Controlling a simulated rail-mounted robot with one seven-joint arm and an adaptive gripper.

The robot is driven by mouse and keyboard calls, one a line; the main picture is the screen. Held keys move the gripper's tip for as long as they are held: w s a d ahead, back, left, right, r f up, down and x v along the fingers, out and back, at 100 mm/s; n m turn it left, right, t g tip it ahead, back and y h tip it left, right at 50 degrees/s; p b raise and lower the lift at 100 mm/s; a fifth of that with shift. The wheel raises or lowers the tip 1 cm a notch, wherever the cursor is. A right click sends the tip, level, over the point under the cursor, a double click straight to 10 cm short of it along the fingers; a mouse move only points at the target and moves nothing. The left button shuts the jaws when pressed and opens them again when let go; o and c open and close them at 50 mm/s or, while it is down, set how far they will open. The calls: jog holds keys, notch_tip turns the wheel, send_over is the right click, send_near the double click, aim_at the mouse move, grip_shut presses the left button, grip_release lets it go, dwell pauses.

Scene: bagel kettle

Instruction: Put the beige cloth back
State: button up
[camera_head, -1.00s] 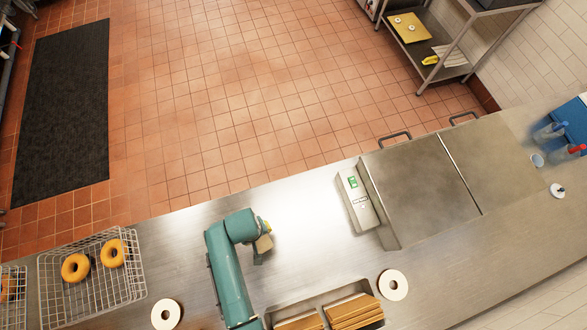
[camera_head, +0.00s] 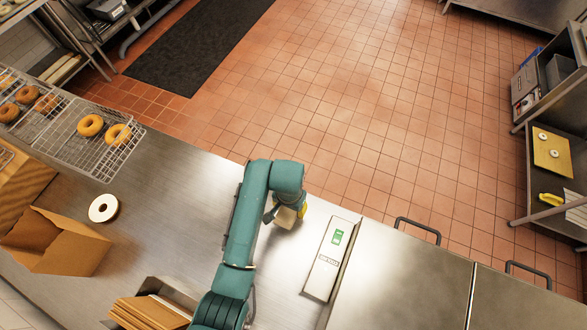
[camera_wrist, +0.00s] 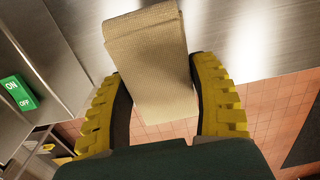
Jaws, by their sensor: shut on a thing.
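The beige cloth (camera_wrist: 150,65) is a folded, ribbed piece between the two yellow-padded fingers of my gripper (camera_wrist: 165,100) in the wrist view. In the head view the cloth (camera_head: 286,217) shows as a small beige patch at the end of my arm. My gripper (camera_head: 290,213) is shut on it, above the steel counter (camera_head: 175,185) near the edge on the floor side. I cannot tell from these views whether the cloth touches the counter.
Bare counter lies between.

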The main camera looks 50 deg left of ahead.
notch_tip(320, 180, down, 7)
jog(key=shift+f, duration=0.1)
jog(key=shift+f+b, duration=0.1)
jog(key=shift+b, duration=0.3)
jog(key=o, duration=1)
jog(key=shift+o, duration=0.2)
notch_tip(320, 180, up, 12)
jog(key=shift+r+p, duration=0.15)
jog(key=shift+p, duration=0.55)
